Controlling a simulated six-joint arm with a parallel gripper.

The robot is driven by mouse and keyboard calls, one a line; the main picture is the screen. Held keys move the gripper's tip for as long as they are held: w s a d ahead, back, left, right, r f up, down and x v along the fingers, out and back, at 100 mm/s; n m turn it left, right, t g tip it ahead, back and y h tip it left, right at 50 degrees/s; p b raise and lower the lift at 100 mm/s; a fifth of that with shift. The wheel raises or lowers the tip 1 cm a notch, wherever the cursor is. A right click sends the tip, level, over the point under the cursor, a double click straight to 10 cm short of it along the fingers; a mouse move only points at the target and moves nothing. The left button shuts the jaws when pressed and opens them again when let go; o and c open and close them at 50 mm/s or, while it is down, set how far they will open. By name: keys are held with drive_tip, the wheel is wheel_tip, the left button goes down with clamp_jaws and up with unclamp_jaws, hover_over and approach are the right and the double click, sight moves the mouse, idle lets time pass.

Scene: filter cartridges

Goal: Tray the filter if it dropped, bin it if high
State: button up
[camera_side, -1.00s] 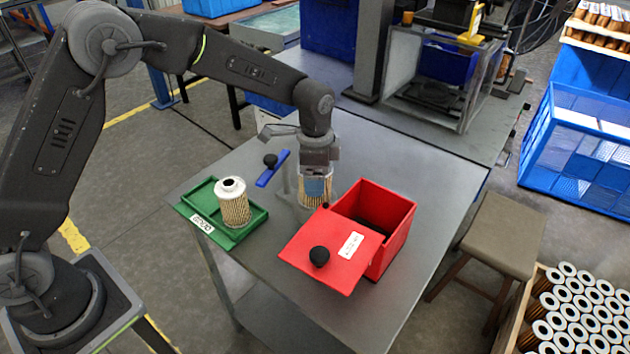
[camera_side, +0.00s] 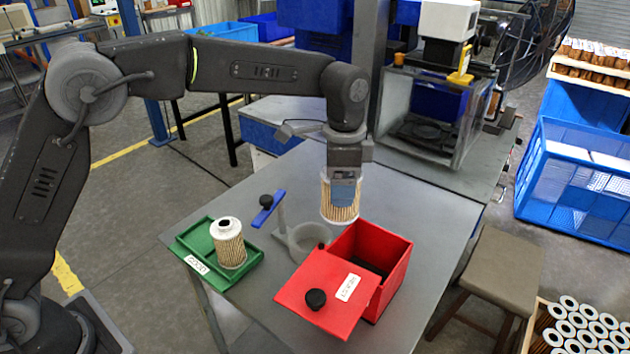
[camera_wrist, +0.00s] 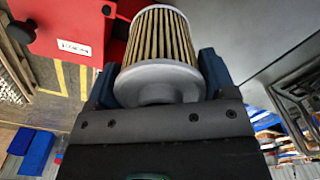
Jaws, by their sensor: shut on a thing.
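My gripper (camera_side: 342,188) is shut on a pleated, tan filter (camera_side: 339,211) with a pale end cap. The held filter is upright above the table, clear of the grey ring-shaped holder (camera_side: 300,243) and behind the red bin (camera_side: 393,280). In the wrist view the filter (camera_wrist: 160,40) sits between the blue fingers. The holder is empty, with a post and a blue bar (camera_side: 262,216) bearing a black knob beside it; I cannot tell if the bar is high or dropped. The green tray (camera_side: 253,258) at left holds another upright filter (camera_side: 229,244).
The red bin is open; its red lid (camera_side: 335,290) with a black knob lies at its front left. A clear-sided machine (camera_side: 430,115) stands behind the table. A stool (camera_side: 497,240) and a crate of filters (camera_side: 580,330) are at right.

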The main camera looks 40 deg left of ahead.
drive_tip(key=s+d+r, duration=0.1)
drive_tip(key=s+d, duration=0.1)
drive_tip(key=d, duration=0.6)
wheel_tip(320, 180, down, 9)
drive_tip(key=shift+w+a+f, duration=0.15)
drive_tip(key=shift+w+f, duration=0.05)
idle(0.3)
idle(0.4)
drive_tip(key=o, duration=1)
drive_tip(key=shift+r, duration=0.1)
wheel_tip(320, 180, up, 11)
drive_tip(key=shift+f, duration=0.1)
idle(0.9)
